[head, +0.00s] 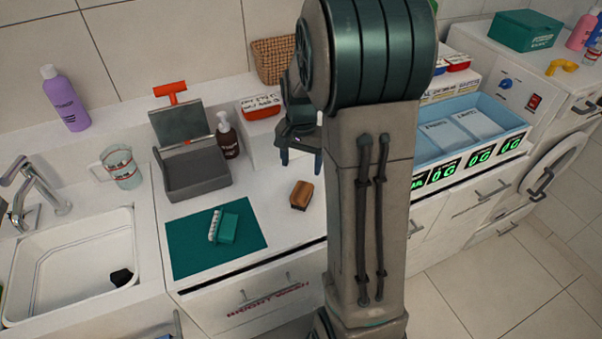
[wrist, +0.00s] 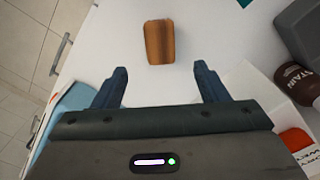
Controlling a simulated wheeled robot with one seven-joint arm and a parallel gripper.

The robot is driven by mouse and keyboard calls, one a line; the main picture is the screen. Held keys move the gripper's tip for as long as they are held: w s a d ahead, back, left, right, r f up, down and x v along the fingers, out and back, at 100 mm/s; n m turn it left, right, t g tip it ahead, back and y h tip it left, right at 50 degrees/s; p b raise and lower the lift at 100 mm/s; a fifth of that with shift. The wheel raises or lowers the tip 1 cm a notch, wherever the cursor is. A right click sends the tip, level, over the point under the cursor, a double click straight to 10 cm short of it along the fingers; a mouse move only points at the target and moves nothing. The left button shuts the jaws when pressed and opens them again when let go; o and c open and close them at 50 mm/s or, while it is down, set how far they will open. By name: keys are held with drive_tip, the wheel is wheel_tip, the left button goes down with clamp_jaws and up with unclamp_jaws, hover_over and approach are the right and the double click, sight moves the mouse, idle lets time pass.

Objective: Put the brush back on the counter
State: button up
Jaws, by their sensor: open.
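A small brown wooden block-like item (head: 301,194), perhaps the brush, lies on the white counter (head: 270,212). In the wrist view this brown item (wrist: 159,42) lies just beyond and between my fingertips, apart from them. Its underside is hidden, so I cannot tell if it has bristles. A green item with a white, bristle-like edge (head: 228,229) lies on the dark green mat (head: 185,250); it could also be a brush. My gripper (head: 301,160) is open and empty above the counter, fingers pointing down. It also shows in the wrist view (wrist: 161,70).
A grey open box (head: 198,175), a dark brown pump bottle (head: 227,137) and a white box with a red-lidded tub (head: 261,107) stand behind. The sink (head: 70,260) is left, a blue tray (head: 489,120) right. Counter around the brown item is clear.

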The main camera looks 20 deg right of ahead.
drive_tip(key=s+a+r+n+t, duration=0.1)
drive_tip(key=s+a+r+n, duration=0.3)
drive_tip(key=s, duration=0.5)
drive_tip(key=s+a+r+n+t, duration=0.2)
drive_tip(key=s+a+r+n, duration=0.3)
drive_tip(key=s, duration=0.4)
drive_tip(key=shift+a+r, duration=0.25)
drive_tip(key=shift+r, duration=0.25)
